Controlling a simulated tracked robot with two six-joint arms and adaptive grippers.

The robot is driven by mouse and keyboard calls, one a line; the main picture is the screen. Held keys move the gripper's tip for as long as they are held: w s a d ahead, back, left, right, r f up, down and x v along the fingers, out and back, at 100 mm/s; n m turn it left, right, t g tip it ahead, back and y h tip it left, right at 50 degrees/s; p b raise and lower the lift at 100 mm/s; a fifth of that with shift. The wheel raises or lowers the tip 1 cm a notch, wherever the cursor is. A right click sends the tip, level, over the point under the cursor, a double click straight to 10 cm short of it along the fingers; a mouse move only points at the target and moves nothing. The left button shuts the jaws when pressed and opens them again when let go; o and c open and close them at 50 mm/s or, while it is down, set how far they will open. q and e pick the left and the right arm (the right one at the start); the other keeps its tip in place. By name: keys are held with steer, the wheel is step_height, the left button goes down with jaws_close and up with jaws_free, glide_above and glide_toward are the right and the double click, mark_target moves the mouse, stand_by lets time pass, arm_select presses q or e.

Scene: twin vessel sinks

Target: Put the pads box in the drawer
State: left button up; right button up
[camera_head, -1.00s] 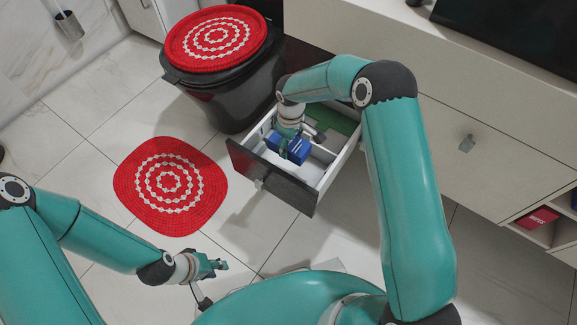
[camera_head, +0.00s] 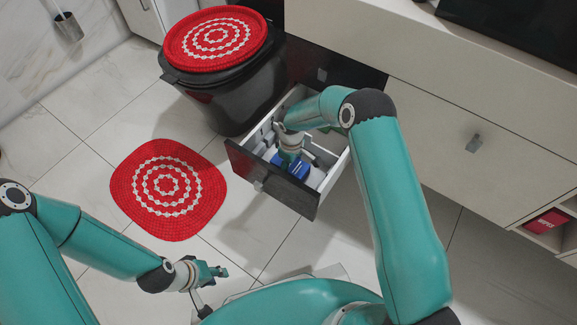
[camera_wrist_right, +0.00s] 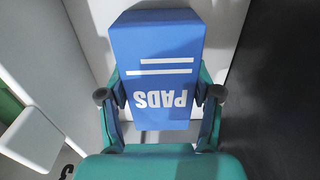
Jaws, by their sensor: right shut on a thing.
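The blue pads box (camera_wrist_right: 160,40) is between the fingers of my right gripper (camera_wrist_right: 160,95) in the right wrist view, its white PADS lettering upside down. The head view shows the same box (camera_head: 303,171) partly behind the right gripper (camera_head: 290,160). The open drawer (camera_head: 272,186) has a dark front and white inner walls. The box is down inside the drawer's walls; I cannot tell if it touches the floor. My left gripper (camera_head: 214,272) is empty, low over the floor, away from the drawer; its jaw opening is unclear.
A black bin (camera_head: 225,103) with a red patterned cover (camera_head: 217,33) stands left of the drawer. A red mat (camera_head: 167,188) lies on the tiles. A red box (camera_head: 545,220) sits in a shelf at right. The drawer also holds a white item (camera_wrist_right: 35,138).

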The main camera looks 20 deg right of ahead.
steer(key=o, duration=0.7)
steer(key=shift+f, duration=0.1)
steer(key=o, duration=0.5)
steer(key=shift+c, duration=0.2)
steer(key=shift+r, duration=0.35)
step_height(320, 180, up, 12)
steer(key=p, duration=0.3)
steer(key=shift+f+p, duration=0.2)
steer(key=shift+p, duration=0.2)
steer(key=shift+r, duration=0.1)
